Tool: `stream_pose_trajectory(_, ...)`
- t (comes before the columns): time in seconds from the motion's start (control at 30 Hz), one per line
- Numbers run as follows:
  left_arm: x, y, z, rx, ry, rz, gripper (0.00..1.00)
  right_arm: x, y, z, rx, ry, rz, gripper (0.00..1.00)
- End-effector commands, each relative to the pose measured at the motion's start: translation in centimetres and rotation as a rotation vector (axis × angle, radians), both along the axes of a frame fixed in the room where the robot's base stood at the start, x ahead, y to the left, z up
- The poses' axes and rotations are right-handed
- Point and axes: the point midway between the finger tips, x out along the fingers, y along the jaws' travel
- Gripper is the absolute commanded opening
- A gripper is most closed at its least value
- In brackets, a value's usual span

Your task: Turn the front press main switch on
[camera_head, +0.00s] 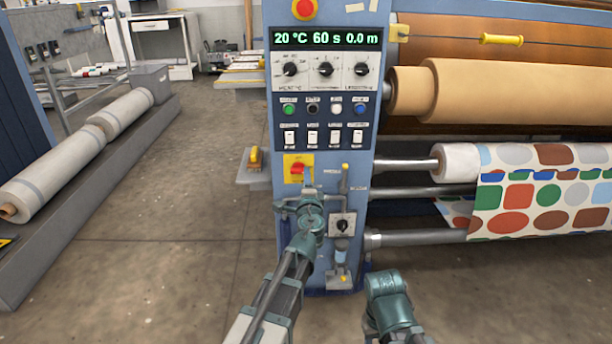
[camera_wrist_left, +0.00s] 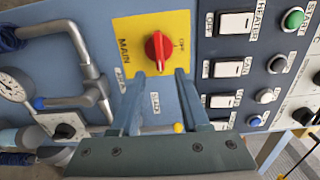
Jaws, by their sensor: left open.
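The main switch is a red rotary knob (camera_head: 297,168) on a yellow plate (camera_head: 291,176) low on the blue front panel of the press. In the left wrist view, the red knob (camera_wrist_left: 158,47) sits on the yellow plate (camera_wrist_left: 132,32), which is labelled MAIN and has a small OFF mark beside the knob. My left gripper (camera_head: 306,180) is just below the knob in the head view. In the left wrist view my left gripper (camera_wrist_left: 161,78) is open, its two fingers apart and pointing at the knob's lower end. Contact cannot be told. My right gripper is not visible.
Rocker switches (camera_head: 312,137), round buttons (camera_head: 312,109) and dials (camera_head: 326,69) are above the plate. A pipe with a gauge (camera_wrist_left: 14,86) and a small dial (camera_head: 343,226) are close by. Rollers with patterned fabric (camera_head: 545,190) are to the right.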

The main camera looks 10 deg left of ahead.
Motion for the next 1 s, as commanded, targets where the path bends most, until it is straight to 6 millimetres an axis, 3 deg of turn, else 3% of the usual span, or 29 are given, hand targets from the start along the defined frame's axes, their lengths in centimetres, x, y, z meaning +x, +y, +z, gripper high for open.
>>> stream_pose_trajectory(0.03,-1.8,-0.4,0.0,0.000,0.000,-0.002,0.46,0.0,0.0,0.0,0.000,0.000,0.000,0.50)
stream_pose_trajectory(0.1,-3.3,-0.7,0.0,0.000,0.000,-0.001,0.46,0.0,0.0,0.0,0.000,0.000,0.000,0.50)
stream_pose_trajectory(0.4,-8.4,-2.2,0.0,0.000,0.000,0.001,0.46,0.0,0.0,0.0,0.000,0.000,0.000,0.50)
stream_pose_trajectory(0.6,-9.8,-2.6,0.0,0.000,0.000,0.003,0.46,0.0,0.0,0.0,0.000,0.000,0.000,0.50)
stream_pose_trajectory(1.0,-10.0,-2.6,0.0,-0.003,0.001,0.005,0.46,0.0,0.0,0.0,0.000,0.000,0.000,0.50)
